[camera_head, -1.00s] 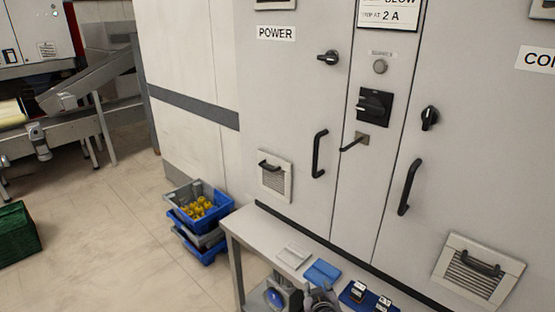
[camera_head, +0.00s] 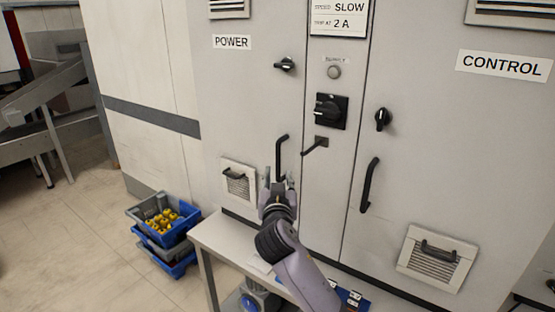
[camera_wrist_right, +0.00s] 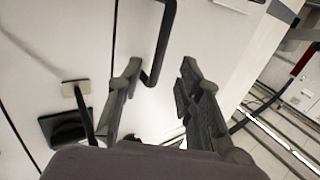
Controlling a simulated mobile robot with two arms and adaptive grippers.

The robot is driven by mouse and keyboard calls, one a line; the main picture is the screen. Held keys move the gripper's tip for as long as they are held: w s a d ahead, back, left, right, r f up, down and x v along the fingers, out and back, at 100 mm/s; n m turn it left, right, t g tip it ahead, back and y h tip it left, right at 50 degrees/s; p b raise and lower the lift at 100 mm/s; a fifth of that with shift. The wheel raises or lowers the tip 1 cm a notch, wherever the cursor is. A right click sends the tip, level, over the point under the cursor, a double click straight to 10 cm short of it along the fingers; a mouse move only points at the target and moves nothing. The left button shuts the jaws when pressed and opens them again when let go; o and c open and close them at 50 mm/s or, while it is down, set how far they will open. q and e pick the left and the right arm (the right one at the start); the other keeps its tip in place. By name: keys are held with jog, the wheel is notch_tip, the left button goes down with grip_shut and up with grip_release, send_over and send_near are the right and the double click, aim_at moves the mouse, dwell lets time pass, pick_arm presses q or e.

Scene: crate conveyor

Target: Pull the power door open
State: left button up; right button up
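The power door (camera_head: 245,95) is a pale grey cabinet panel with a POWER label (camera_head: 231,42) and looks shut. Its black bar handle (camera_head: 281,152) stands near its right edge, with a black turn knob (camera_head: 285,64) above. My right gripper (camera_head: 278,182) is at the lower part of this handle. In the right wrist view, the gripper (camera_wrist_right: 158,80) is open and the black handle (camera_wrist_right: 163,45) shows between its two fingers, near the tips. I cannot tell whether a finger touches it. My left gripper is not in view.
The CONTROL door (camera_head: 430,130) with its own handle (camera_head: 369,185) is at the right. A centre panel has a black switch (camera_head: 331,111) and a small lever (camera_head: 315,146). A low bench (camera_head: 215,240) stands before the cabinet. Blue and grey crates (camera_head: 170,240) are on the floor left.

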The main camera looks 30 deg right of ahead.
aim_at(278, 164)
jog(key=p+x, duration=0.1)
jog(key=x, duration=0.7)
jog(key=shift+w+d+p, duration=0.25)
jog(key=shift+w+p, duration=0.05)
jog(key=shift+c, duration=0.3)
grip_shut()
